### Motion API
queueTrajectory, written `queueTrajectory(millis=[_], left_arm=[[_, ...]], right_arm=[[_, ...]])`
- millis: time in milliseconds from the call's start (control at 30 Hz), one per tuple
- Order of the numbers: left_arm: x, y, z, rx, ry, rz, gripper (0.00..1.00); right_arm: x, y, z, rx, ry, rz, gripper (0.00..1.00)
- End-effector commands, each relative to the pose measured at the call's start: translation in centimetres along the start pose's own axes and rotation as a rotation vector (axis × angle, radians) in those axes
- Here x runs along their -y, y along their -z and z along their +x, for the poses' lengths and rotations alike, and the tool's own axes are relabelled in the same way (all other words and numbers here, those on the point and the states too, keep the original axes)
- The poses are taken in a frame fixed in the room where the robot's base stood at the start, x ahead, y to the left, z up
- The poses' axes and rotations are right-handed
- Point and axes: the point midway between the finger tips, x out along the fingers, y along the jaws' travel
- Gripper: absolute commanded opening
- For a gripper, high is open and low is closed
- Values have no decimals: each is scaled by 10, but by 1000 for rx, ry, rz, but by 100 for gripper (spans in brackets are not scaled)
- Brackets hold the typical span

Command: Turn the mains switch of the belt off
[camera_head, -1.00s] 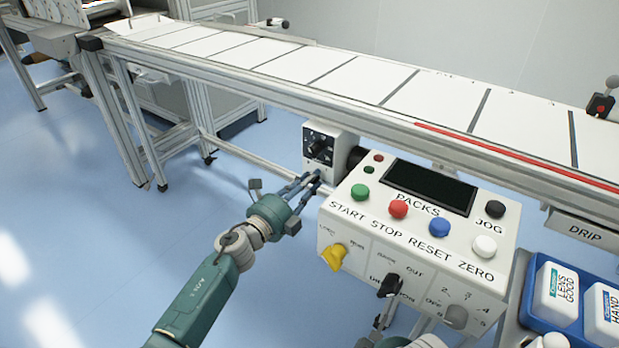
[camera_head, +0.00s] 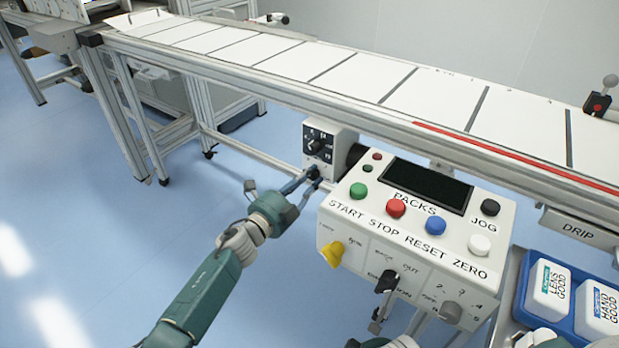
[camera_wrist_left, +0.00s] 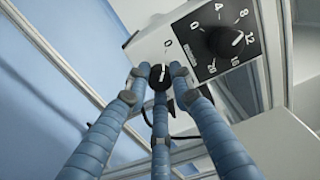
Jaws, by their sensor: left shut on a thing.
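The mains switch (camera_wrist_left: 159,77) is a small black knob with a pale mark, on the light box (camera_head: 341,140) under the belt. In the left wrist view its mark points up, roughly toward a "0". My left gripper (camera_head: 308,180) is at the lower front of that box, its blue fingers closed around the knob in the left wrist view (camera_wrist_left: 158,85). In the head view the fingers hide the knob. My right gripper (camera_head: 378,318) shows only in part below the control panel; its fingers are too unclear to read.
A larger black dial (camera_wrist_left: 228,42) with numbers sits beside the switch. The control panel (camera_head: 335,222) with coloured buttons and knobs stands close on the right. The belt (camera_head: 350,72) runs above. A blue tray (camera_head: 522,300) with white packs is at lower right. Floor on the left is clear.

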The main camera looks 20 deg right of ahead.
Motion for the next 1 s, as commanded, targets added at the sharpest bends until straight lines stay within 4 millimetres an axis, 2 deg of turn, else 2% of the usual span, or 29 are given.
queueTrajectory(millis=[33,233,267,333,767,1000], left_arm=[[5,-8,0,14,5,-2,0],[5,-8,0,14,5,-1,0],[5,-8,0,14,5,-1,26],[5,-8,0,14,4,0,40],[1,-4,-7,7,1,1,41],[0,-5,-40,8,-1,3,41]], right_arm=[[0,0,0,0,0,0,40],[0,0,0,0,0,0,40],[0,0,0,0,0,0,40],[0,0,0,0,0,0,40],[0,0,0,0,1,-1,40],[0,0,0,0,0,0,40]])
